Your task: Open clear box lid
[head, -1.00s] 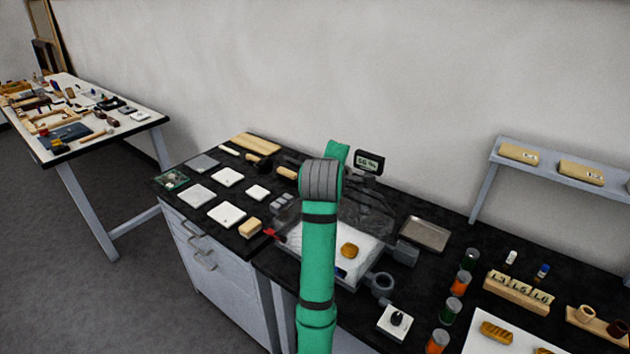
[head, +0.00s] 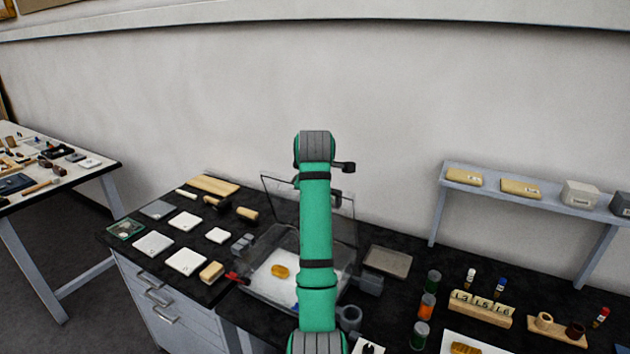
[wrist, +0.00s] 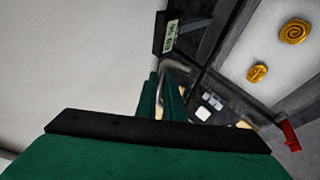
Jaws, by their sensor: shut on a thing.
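The clear box (head: 272,299) stands on the black bench with a white liner and a gold fragment (head: 280,271) inside. Its clear, dark-edged lid (head: 281,201) stands raised at the back of the box, steeply tilted. In the head view my green arm reaches over the box and hides part of the lid and my gripper. In the wrist view my gripper (wrist: 164,98) is shut on the lid's edge; the exact contact is small and dark. The wrist view also shows two gold fragments (wrist: 295,31) on the white liner.
A red piece (head: 234,278) sits at the box's left corner. White tiles (head: 185,261) and brushes lie left. A grey tray (head: 388,261), jars (head: 427,306) and a wooden number block (head: 481,308) stand right. A wall shelf (head: 520,188) is at the right.

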